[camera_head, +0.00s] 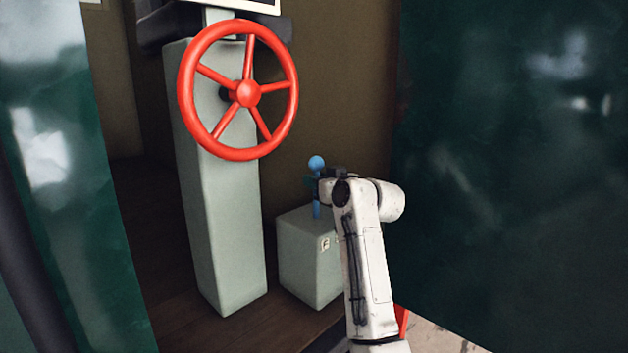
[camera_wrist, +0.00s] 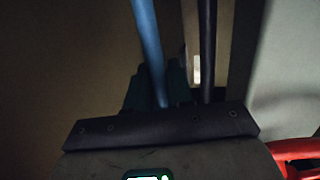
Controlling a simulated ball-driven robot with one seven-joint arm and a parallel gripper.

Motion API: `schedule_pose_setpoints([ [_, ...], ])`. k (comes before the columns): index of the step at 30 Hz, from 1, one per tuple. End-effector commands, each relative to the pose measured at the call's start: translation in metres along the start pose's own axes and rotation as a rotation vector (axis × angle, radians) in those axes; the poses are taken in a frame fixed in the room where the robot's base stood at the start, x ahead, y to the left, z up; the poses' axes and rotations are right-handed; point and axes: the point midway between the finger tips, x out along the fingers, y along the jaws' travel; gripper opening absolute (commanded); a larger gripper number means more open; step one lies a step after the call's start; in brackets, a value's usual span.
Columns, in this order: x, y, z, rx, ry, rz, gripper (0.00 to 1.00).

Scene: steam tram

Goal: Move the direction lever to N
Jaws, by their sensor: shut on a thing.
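The direction lever (camera_head: 316,163) is a blue rod with a round blue knob. It stands close to upright on top of a pale grey-green box (camera_head: 303,262). A plate with the letter F (camera_head: 325,244) is on the box's front; my arm hides the face to its right, and no N can be seen. My gripper (camera_head: 315,185) is shut on the rod just below the knob, coming from the right. In the wrist view the blue lever (camera_wrist: 148,45) rises from between the dark teal fingers (camera_wrist: 152,90).
A red spoked handwheel (camera_head: 247,92) on a tall grey-green column (camera_head: 227,230) stands left of the box. A glossy dark green panel (camera_head: 510,150) fills the right, and another green panel (camera_head: 75,200) the left. A dark rod (camera_wrist: 207,50) shows beside the lever in the wrist view.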

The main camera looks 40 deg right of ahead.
Motion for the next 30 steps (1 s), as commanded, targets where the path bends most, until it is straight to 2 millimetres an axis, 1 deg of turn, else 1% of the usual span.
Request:
schedule_pose_setpoints([
  [1,0.0,-0.001,0.0,0.0,0.001,-0.001,0.0],
  [2,0.0,-0.001,0.0,0.0,0.001,-0.001,0.24],
  [7,0.0,-0.001,0.0,-0.001,0.001,-0.001,0.4],
  [14,0.0,0.0,0.0,-0.001,0.001,0.0,0.4],
  [17,-0.004,0.0,0.0,-0.002,0.002,0.001,0.4],
  [19,-0.011,0.0,0.001,-0.002,0.002,0.001,0.4],
  [23,-0.031,0.0,0.002,-0.002,0.003,0.002,0.4],
  [30,-0.076,0.0,0.002,-0.002,0.002,0.002,0.4],
])
